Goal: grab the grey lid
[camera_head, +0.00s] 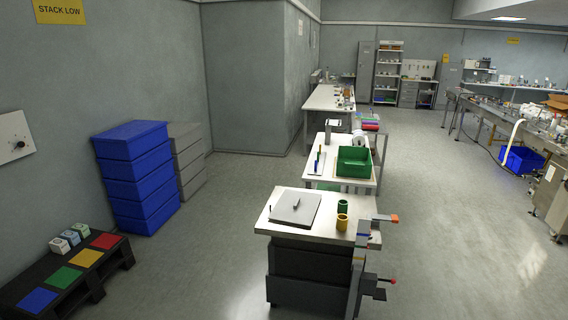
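A flat grey square panel, which looks like the grey lid (283,213), lies on the left part of the nearest bench top (327,230). A small dark bar like a handle (296,203) sits on it. Nothing covers it. Neither of my grippers shows in the head view.
Behind is a table with a green bin (353,162). Blue crates (135,178), grey crates (188,160) and a dark pallet (75,272) stand left. Floor between pallet and bench is clear.

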